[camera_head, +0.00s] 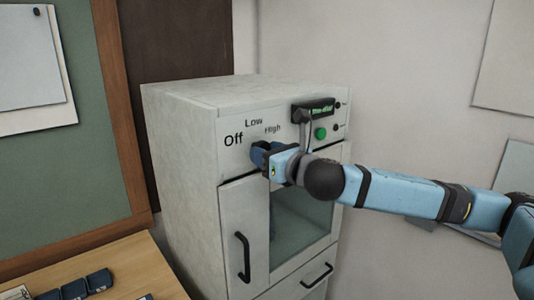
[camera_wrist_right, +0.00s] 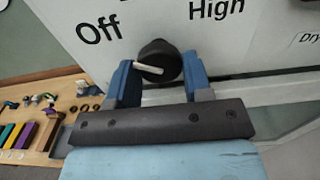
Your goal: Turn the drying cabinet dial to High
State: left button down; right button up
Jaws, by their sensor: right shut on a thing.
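The drying cabinet (camera_head: 175,140) stands against the wall, with the labels Off, Low and High on its upper front panel. The dial (camera_wrist_right: 158,55) is a round black knob with a white pointer, seen in the right wrist view below and between Off and High. The pointer points left, toward the Off side. My right gripper (camera_head: 262,155) is at the panel below the labels, and its blue fingers (camera_wrist_right: 160,78) are shut on the dial from both sides. In the head view the gripper hides the dial. My left gripper is in neither view.
A small green-lit display (camera_head: 314,111) and a green button (camera_head: 320,134) are right of the dial. Below are a door handle (camera_head: 243,257), a glass window (camera_head: 300,225) and a drawer handle (camera_head: 317,275). A wooden table (camera_head: 130,268) with small parts stands at left.

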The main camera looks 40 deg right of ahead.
jog(key=shift+c, duration=0.9)
jog(key=m, duration=0.8)
jog(key=m+p, duration=0.1)
jog(key=m, duration=0.7)
jog(key=m+p, duration=0.1)
jog(key=m, duration=0.6)
jog(key=shift+r+m, duration=0.3)
jog(key=shift+m, duration=0.1)
